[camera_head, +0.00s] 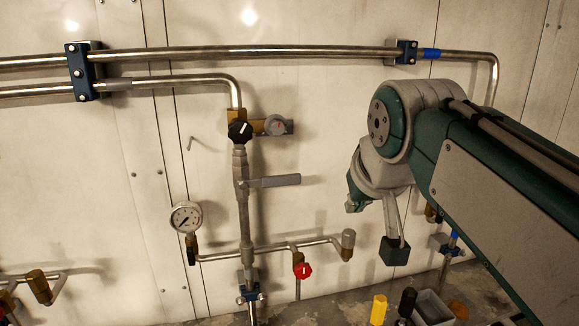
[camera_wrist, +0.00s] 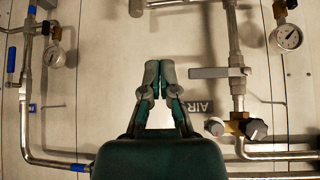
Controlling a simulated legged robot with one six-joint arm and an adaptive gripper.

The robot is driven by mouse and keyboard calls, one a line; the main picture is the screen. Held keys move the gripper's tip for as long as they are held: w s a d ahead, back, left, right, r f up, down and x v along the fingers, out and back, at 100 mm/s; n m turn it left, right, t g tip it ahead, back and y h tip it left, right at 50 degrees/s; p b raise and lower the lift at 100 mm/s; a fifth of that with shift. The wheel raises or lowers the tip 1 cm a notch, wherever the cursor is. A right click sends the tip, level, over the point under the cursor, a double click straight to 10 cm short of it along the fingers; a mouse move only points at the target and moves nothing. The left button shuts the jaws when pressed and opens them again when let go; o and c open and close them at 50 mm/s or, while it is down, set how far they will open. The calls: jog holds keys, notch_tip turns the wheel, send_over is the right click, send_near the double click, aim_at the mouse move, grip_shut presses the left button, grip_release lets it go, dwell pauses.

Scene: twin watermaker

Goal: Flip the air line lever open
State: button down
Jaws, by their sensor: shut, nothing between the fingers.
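The air line lever is a flat grey handle (camera_head: 272,182) on a vertical metal pipe. It sticks out to the right, level and at right angles to the pipe. In the wrist view, which is upside down, the lever (camera_wrist: 215,72) points left, near an inverted "AIR" label (camera_wrist: 200,106). My gripper (camera_wrist: 159,66) has its two fingers together with nothing between them. Its tips appear left of the lever's free end, with a visible gap. In the head view my wrist is well right of the lever, and the fingertips are not clear.
A pressure gauge (camera_head: 186,217) and a red knob (camera_head: 302,270) sit below the lever. A black knob (camera_head: 239,131) and a grey knob (camera_head: 276,125) are above it. A blue-handled valve (camera_wrist: 11,60) stands on another line. The wall right of the lever is clear.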

jog(key=w+a+r+n+t+y, duration=0.1)
jog(key=w+a+r, duration=0.6)
jog(key=r, duration=0.4)
jog(key=shift+a, duration=0.7)
jog(key=shift+w+f, duration=0.1)
jog(key=shift+f, duration=0.05)
send_over(270, 182)
jog(key=d, duration=0.4)
notch_tip(270, 182, down, 7)
jog(key=f, duration=0.4)
jog(key=shift+w+a, duration=0.2)
jog(key=shift+w, duration=0.05)
